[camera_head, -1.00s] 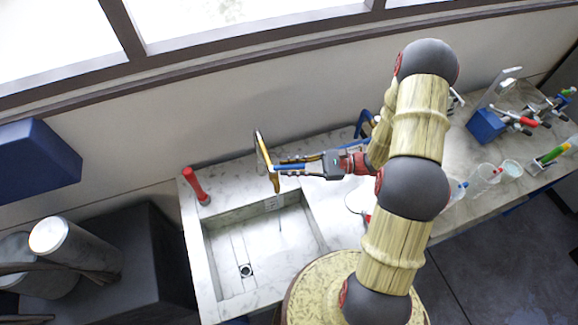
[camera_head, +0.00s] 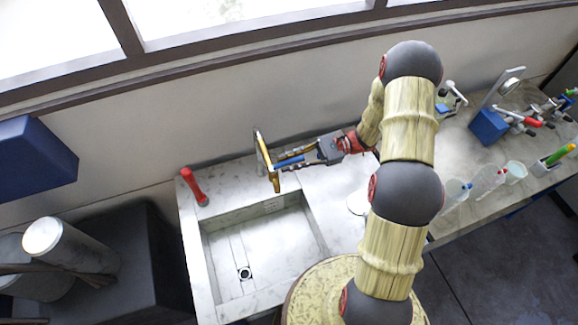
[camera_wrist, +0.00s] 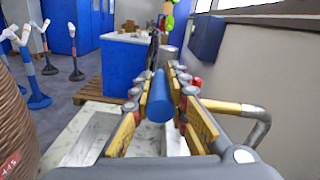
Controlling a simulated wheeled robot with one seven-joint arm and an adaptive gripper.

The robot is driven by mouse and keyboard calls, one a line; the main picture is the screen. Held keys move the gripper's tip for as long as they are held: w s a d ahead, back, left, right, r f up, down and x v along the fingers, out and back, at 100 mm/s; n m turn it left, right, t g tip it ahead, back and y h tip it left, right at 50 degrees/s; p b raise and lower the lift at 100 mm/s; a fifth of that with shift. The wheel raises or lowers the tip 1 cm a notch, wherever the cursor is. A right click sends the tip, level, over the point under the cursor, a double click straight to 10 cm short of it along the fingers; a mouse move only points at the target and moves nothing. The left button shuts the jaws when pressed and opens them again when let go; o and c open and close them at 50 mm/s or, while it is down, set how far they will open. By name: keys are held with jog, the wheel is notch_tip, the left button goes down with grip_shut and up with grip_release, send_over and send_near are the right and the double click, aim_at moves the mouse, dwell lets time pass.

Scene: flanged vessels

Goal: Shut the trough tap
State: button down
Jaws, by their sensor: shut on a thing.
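The trough tap (camera_head: 266,162) has a brass-yellow spout and a grey upright, and stands at the back rim of the pale marble trough (camera_head: 213,262). Its blue lever (camera_head: 290,162) points right from the tap, angled slightly toward the wall. My gripper (camera_head: 287,162) reaches in from the right with its fingers on either side of the lever, shut on it. In the wrist view the blue lever (camera_wrist: 160,98) lies end-on between the two padded fingers. A brass and grey bent pipe (camera_wrist: 258,125), apparently the tap, shows at the right. The fingers partly hide the lever.
A red-handled fitting (camera_head: 194,187) stands on the trough's back left corner. A blue box (camera_head: 38,150) hangs on the wall at left. Cups (camera_head: 455,192) and a blue stand (camera_head: 488,125) are on the counter at right. The trough basin is clear.

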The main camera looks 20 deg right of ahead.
jog(key=c, duration=1.7)
grip_release()
jog(key=d, duration=1.2)
jog(key=shift+w, duration=0.15)
